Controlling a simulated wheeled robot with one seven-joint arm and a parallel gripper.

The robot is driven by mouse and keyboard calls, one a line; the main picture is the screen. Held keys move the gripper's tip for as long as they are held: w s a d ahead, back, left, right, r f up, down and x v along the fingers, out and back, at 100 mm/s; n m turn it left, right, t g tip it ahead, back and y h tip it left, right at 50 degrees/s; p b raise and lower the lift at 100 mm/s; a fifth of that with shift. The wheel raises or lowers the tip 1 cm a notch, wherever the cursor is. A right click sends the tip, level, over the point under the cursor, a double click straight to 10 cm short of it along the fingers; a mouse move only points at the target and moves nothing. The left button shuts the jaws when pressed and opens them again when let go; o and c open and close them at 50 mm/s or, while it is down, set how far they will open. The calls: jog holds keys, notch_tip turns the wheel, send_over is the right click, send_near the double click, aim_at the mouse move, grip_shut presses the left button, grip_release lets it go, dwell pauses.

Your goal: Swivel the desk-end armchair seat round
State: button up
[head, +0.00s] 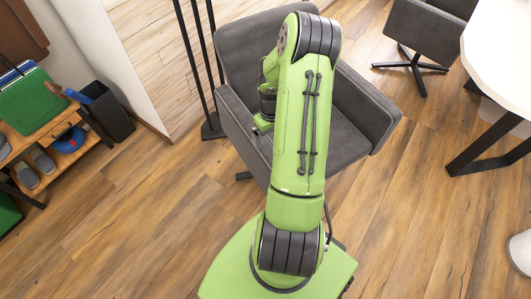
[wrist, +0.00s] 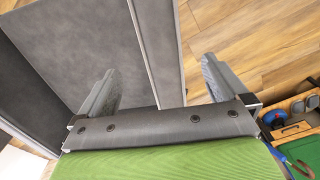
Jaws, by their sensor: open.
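The dark grey armchair (head: 243,48) stands just beyond my arm in the head view. Its back is at the upper left, one armrest (head: 368,105) is on the right, and another armrest (head: 238,128) is on the left. My arm covers much of the seat. In the wrist view my gripper (wrist: 159,65) is open, its two fingers spread wide. A grey armrest panel (wrist: 156,45) with pale edges runs between the fingers, with gaps visible beside it. I cannot tell whether either finger touches it. The head view mostly hides the gripper behind my arm.
A black stand (head: 212,125) is close to the chair's left side. A low wooden shelf (head: 58,125) with shoes and a green box, and a dark bin (head: 112,112), are at the left. A white table (head: 505,60) and another chair (head: 425,35) are at the right. Open floor lies at lower right.

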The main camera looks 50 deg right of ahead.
aim_at(270, 152)
notch_tip(270, 152, down, 11)
jog(key=b, duration=0.3)
jog(key=shift+w+f, duration=0.1)
jog(key=shift+f, duration=0.1)
jog(key=shift+c, duration=0.5)
